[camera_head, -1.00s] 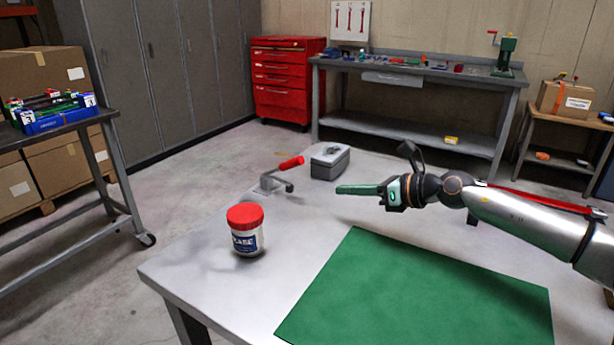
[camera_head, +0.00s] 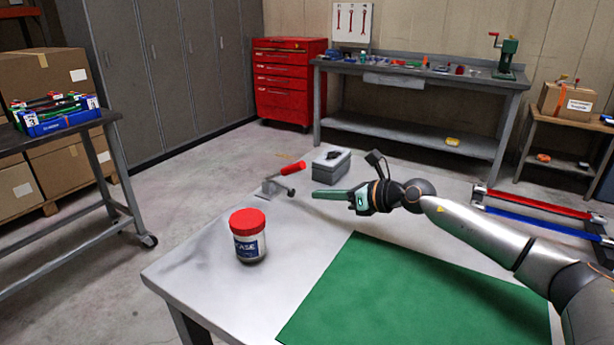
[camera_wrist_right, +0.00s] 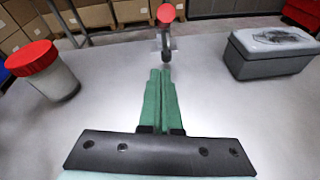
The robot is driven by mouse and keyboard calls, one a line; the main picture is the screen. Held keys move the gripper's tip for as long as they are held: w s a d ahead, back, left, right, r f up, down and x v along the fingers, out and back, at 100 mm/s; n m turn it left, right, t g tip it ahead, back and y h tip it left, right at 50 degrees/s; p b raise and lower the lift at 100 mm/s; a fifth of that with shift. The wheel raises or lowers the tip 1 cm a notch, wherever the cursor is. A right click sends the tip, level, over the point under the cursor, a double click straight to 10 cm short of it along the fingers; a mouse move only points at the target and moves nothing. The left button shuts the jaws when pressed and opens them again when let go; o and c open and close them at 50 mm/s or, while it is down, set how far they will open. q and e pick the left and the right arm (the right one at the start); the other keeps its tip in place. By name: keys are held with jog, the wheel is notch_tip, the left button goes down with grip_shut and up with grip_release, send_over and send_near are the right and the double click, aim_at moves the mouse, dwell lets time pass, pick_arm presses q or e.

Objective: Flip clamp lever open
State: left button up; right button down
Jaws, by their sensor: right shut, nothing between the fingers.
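The toggle clamp (camera_head: 273,190) stands on the metal table, left of the grey box. Its red-handled lever (camera_head: 292,168) points up and to the right in the head view. In the right wrist view the red handle end (camera_wrist_right: 166,13) faces the camera, with the dark clamp tip (camera_wrist_right: 168,58) below it. My right gripper (camera_head: 314,194) is shut and empty, with its green fingers pointing left at the clamp, a short gap away. The fingers (camera_wrist_right: 160,72) also show in the right wrist view, just short of the clamp. My left gripper is not in view.
A grey box (camera_head: 331,172) stands behind the fingers; it is at the right in the wrist view. A red-lidded jar (camera_head: 248,245) stands nearer the front left. A green mat (camera_head: 420,300) covers the front of the table (camera_head: 205,245). The metal between jar and clamp is clear.

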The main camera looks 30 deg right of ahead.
jog(key=x, duration=0.3)
jog(key=shift+w+a, duration=0.15)
jog(key=shift+a, duration=0.05)
jog(key=shift+w+r, duration=0.35)
jog(key=shift+r, duration=0.2)
jog(key=shift+w+r, duration=0.35)
jog(key=shift+r, duration=0.15)
jog(key=shift+w+a+r, duration=0.1)
jog(key=shift+w+r, duration=0.3)
jog(key=shift+r, duration=0.15)
jog(key=shift+p, duration=0.3)
jog(key=shift+r+p, duration=0.35)
jog(key=shift+p, duration=0.25)
jog(key=shift+r+p, duration=0.15)
jog(key=shift+p, duration=0.2)
jog(key=shift+g, duration=0.3)
